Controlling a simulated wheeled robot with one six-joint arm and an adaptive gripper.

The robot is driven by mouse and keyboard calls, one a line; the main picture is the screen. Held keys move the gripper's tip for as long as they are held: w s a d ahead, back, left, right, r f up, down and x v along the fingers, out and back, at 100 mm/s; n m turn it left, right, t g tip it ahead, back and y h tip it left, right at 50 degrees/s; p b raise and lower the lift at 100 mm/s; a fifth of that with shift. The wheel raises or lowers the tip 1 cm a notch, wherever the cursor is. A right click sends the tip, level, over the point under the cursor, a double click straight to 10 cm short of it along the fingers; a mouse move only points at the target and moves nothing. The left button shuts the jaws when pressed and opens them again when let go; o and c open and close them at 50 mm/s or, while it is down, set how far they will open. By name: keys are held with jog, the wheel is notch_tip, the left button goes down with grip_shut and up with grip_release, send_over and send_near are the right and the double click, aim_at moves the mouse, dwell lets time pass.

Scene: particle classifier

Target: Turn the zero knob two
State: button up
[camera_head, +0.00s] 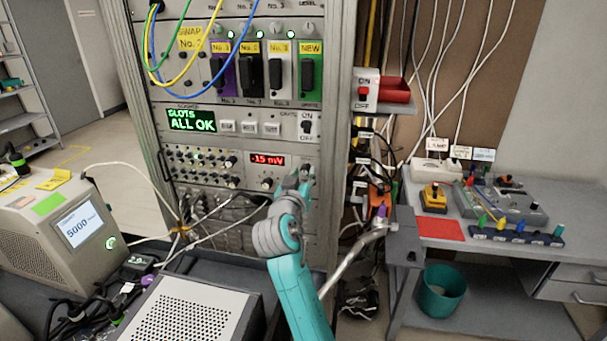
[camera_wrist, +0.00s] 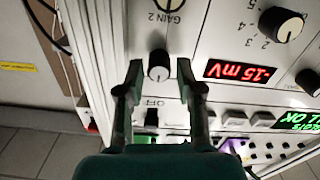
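A dark round knob with a pale face (camera_wrist: 159,65) is on the white panel in the wrist view, beside the red display (camera_wrist: 242,72). I read no "zero" label on it; it may be the zero knob. My gripper (camera_wrist: 160,66) is open, with one fingertip on each side of this knob. I cannot tell whether the fingers touch it. In the head view my gripper (camera_head: 300,180) is at the rack panel, right of the red display (camera_head: 267,160), and hides the knob there. The display reads about -15 mV; the decimal point is unclear.
Other knobs sit close by: one labelled GAIN 2 (camera_wrist: 168,4) and a numbered selector (camera_wrist: 281,24). Above the display in the head view are an ON/OFF switch (camera_head: 306,127) and the green ALL OK screen (camera_head: 191,121). Cables (camera_head: 215,212) hang at the panel's lower left.

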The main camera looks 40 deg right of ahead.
jog(key=shift+w+d, duration=0.3)
jog(key=shift+d, duration=0.15)
grip_shut()
jog(key=shift+m, duration=0.3)
jog(key=m, duration=1.1)
dwell(0.4)
